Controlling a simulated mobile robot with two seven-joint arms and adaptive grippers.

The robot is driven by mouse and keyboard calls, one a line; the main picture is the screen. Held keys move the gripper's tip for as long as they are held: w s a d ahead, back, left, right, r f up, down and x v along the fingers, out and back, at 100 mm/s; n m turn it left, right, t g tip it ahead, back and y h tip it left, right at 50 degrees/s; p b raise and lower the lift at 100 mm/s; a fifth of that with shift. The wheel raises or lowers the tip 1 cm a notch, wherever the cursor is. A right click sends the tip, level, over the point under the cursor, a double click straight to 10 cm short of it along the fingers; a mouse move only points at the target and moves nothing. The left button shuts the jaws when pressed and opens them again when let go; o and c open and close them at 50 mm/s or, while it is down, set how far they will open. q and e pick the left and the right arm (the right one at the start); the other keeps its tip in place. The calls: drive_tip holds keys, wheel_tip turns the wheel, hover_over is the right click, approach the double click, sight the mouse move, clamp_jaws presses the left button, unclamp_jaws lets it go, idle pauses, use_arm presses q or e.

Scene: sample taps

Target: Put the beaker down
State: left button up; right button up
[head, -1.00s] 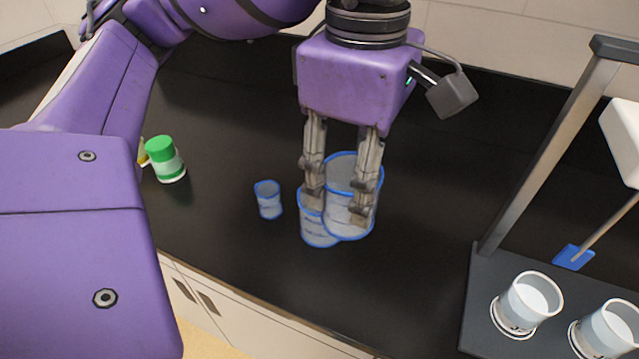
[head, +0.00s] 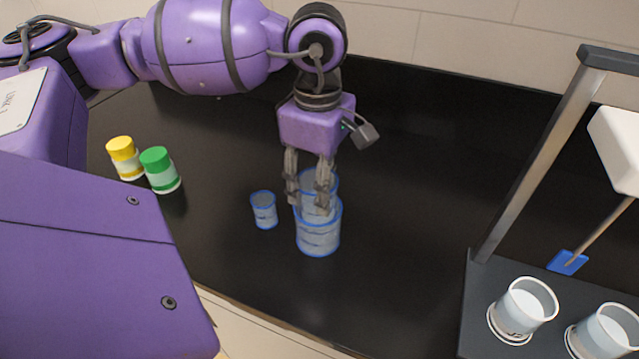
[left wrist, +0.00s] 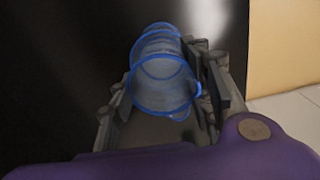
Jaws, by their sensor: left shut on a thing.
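My left gripper (head: 309,207) points down and is shut on a clear, blue-rimmed beaker (head: 309,193), with a finger on either side. The held beaker is upright and low over the black counter. A smaller blue-rimmed beaker (head: 264,212) stands to the left. My right gripper is not in view.
A green-capped jar (head: 160,171) and a yellow-capped jar (head: 125,159) stand at the left. At the right, a dark stand (head: 478,310) bears two white-rimmed cups (head: 523,308) (head: 604,333). The counter (head: 410,200) between beakers and stand is clear.

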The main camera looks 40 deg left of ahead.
use_arm(q)
drive_tip(key=shift+f, duration=0.55)
drive_tip(key=shift+f+b, duration=0.4)
drive_tip(key=shift+f, duration=0.2)
drive_tip(key=o, duration=1.1)
wheel_tip(320, 180, up, 13)
drive_tip(key=shift+r+p, duration=0.15)
drive_tip(key=shift+p, duration=0.2)
